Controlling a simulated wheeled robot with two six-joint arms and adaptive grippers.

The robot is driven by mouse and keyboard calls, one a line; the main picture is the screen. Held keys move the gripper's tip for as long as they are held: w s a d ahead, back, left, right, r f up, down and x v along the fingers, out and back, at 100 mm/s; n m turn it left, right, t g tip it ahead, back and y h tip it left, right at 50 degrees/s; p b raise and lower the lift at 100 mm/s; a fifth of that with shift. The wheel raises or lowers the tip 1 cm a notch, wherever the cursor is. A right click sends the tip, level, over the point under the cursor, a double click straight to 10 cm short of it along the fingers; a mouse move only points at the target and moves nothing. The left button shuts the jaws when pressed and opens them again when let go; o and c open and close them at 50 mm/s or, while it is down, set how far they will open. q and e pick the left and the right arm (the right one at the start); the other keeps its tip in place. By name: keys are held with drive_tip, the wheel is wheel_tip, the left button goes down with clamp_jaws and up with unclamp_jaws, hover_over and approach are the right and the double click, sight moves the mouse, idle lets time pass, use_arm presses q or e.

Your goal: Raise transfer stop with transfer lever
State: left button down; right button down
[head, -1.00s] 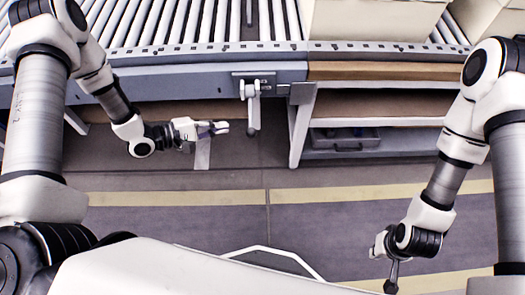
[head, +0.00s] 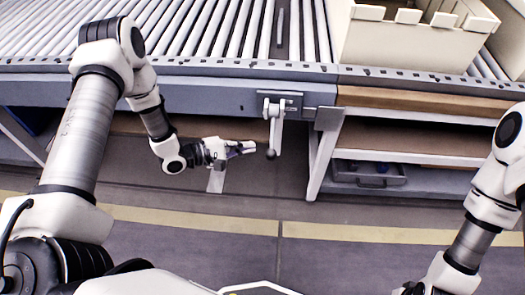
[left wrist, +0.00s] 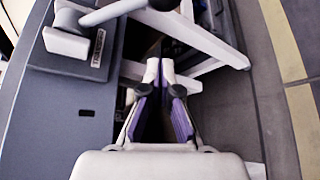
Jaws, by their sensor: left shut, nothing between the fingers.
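The transfer lever (head: 274,128) is a light grey arm hanging down from a plate on the conveyor's front side, with a dark knob (head: 270,154) at its lower end. In the left wrist view the lever (left wrist: 118,9) crosses the top, beside a plate labelled TRANSFER (left wrist: 97,46). My left gripper (head: 250,147) is shut and empty, just left of the knob, apparently apart from it. Its purple-lined fingers (left wrist: 160,72) meet at the tips. The transfer stop cannot be made out for certain; a dark strip (head: 280,28) lies between the rollers. My right gripper is out of view.
The roller conveyor (head: 190,68) runs across the back. A cream box (head: 390,45) stands on it at right. Below are a wooden shelf (head: 400,139) and a grey tray (head: 368,181), with a light support leg (head: 322,160) right of the lever. The floor in front is clear.

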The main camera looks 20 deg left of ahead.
sight(273, 132)
use_arm(q)
drive_tip(key=d, duration=0.5)
drive_tip(key=shift+r, duration=0.4)
drive_tip(key=shift+r+p, duration=0.15)
drive_tip(key=shift+p, duration=0.15)
